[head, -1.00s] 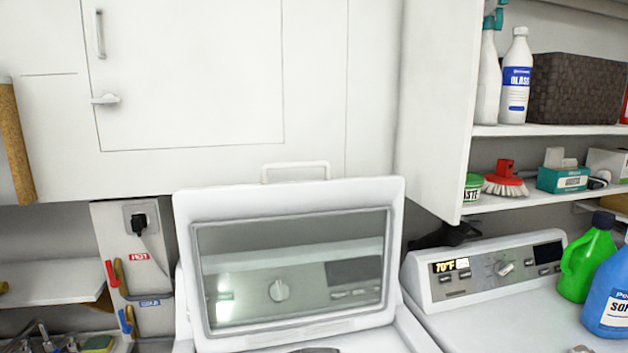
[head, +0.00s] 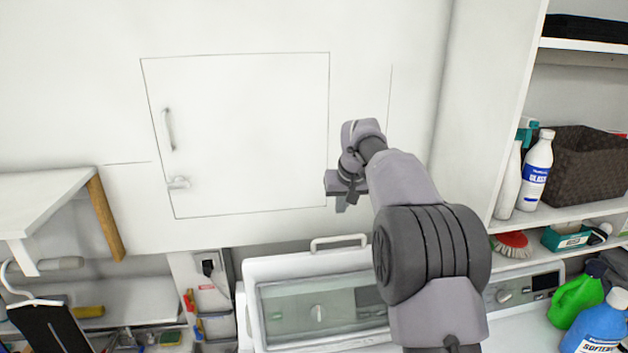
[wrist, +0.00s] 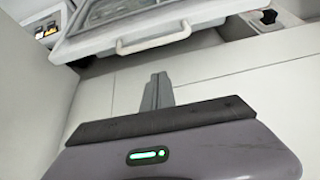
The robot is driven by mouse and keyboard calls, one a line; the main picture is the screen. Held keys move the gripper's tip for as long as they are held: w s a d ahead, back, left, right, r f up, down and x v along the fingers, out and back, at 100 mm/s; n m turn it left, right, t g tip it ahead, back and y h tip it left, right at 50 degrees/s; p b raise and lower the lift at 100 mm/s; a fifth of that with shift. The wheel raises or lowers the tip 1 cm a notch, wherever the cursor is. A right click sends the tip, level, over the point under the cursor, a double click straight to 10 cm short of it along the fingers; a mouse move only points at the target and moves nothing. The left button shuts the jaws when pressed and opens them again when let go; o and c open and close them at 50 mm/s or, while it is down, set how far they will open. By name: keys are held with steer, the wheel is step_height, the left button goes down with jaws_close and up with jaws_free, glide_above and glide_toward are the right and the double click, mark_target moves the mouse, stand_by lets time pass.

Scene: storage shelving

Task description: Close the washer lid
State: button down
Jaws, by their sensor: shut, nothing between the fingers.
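The washer lid (head: 259,268) stands raised, leaning back toward the white wall, in the lower middle of the head view. It has a white frame, a glass window (head: 290,310) and a bar handle (head: 339,242) on its top edge. The wrist view shows the lid (wrist: 95,18) and its handle (wrist: 153,42) near the top. My gripper (head: 345,204) is shut and empty, above the handle and apart from it. Its closed fingers also show in the wrist view (wrist: 157,90). My arm hides the lid's right part in the head view.
A white cupboard door (head: 240,135) fills the wall behind my gripper. Shelves at the right hold white bottles (head: 537,170) and a dark basket (head: 585,165). A green jug (head: 577,293) and a blue bottle (head: 595,325) stand at the lower right.

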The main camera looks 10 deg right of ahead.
steer(key=w+r+p+x, duration=0.15)
steer(key=p+x, duration=0.25)
steer(key=x, duration=0.7)
steer(key=s, duration=0.2)
steer(key=s+f, duration=0.1)
steer(key=s, duration=0.1)
steer(key=shift+d+b, duration=0.25)
steer(key=shift+b, duration=0.15)
steer(key=shift+s+f, duration=0.1)
steer(key=shift+s, duration=0.05)
steer(key=shift+f, duration=0.1)
steer(key=shift+b, duration=0.3)
